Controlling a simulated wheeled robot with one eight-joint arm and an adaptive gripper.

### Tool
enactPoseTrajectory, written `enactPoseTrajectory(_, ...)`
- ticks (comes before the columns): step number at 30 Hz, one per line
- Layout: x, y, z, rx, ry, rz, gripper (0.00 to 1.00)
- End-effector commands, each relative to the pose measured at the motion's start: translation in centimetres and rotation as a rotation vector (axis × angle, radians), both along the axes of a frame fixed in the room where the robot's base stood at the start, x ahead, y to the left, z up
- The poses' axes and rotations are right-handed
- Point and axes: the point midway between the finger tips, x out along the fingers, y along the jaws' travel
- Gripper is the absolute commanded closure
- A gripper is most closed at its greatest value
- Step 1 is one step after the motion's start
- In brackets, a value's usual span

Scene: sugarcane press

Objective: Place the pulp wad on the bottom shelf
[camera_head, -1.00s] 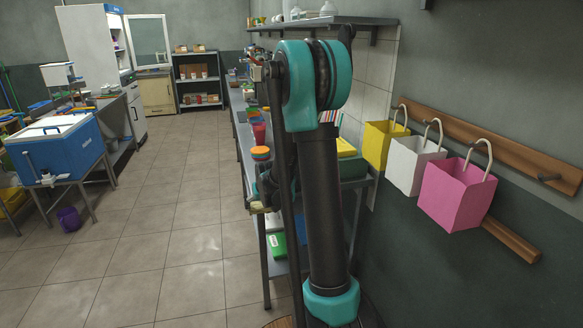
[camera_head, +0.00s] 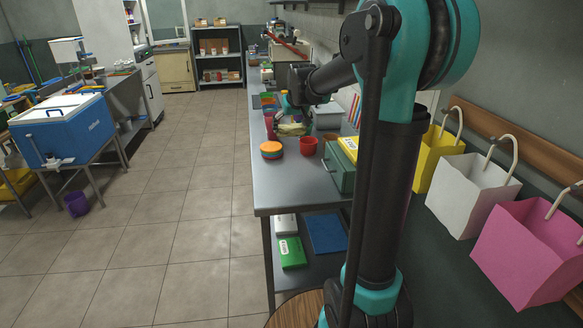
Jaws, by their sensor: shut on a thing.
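A pale yellowish wad (camera_head: 291,130), which looks like the pulp wad, is at the end of my arm over the long steel table. My gripper (camera_head: 290,119) is shut on it; its fingers are small and partly hidden at this distance. I cannot tell whether the wad touches the tabletop. A lower shelf (camera_head: 309,285) runs under the near end of the table. It bears a green box (camera_head: 292,252), a white box (camera_head: 286,224) and a blue flat item (camera_head: 327,233). My arm hides the shelf's right part.
On the steel tabletop (camera_head: 285,192) stand an orange stack of lids (camera_head: 271,149), a red cup (camera_head: 308,146) and a green box with a yellow top (camera_head: 340,165). Paper bags (camera_head: 464,183) hang on the right wall.

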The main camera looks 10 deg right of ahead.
Motion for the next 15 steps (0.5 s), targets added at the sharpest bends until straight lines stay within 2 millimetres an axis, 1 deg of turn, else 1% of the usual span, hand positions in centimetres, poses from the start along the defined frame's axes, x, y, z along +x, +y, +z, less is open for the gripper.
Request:
enactPoseTrajectory(9,0.0,0.0,-7.6,0.000,0.000,0.000,0.42)
enactPoseTrajectory(15,0.0,0.0,-12.3,0.000,0.000,0.000,0.42)
